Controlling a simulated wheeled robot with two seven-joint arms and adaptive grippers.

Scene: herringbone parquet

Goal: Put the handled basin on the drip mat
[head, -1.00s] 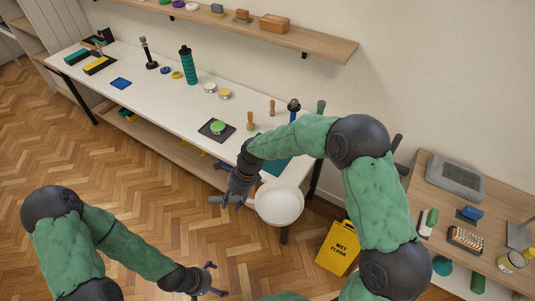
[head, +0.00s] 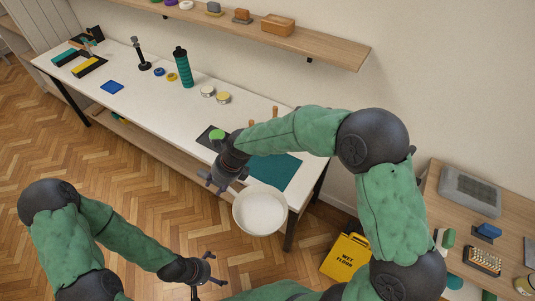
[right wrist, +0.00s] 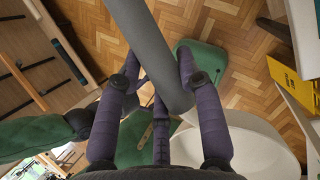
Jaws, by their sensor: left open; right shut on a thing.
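The handled basin (head: 260,212) is a white round bowl. My right gripper (head: 218,182) is shut on its grey handle, which runs between the fingers in the right wrist view (right wrist: 158,50). The basin's bowl also shows there (right wrist: 255,148). In the head view the basin appears in front of the worktable's front edge, near its right end; its exact height is hard to tell. A flat teal mat (head: 283,172), which looks like the drip mat, lies on the table just behind the basin, partly covered by my right arm. My left gripper (head: 207,270) is open and empty over the floor.
A black pad with a green-topped item (head: 217,135) lies left of the mat, close to my right gripper. Wooden-handled tools (head: 275,114) stand behind my right forearm. A yellow wet-floor sign (head: 346,256) stands on the floor at the right.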

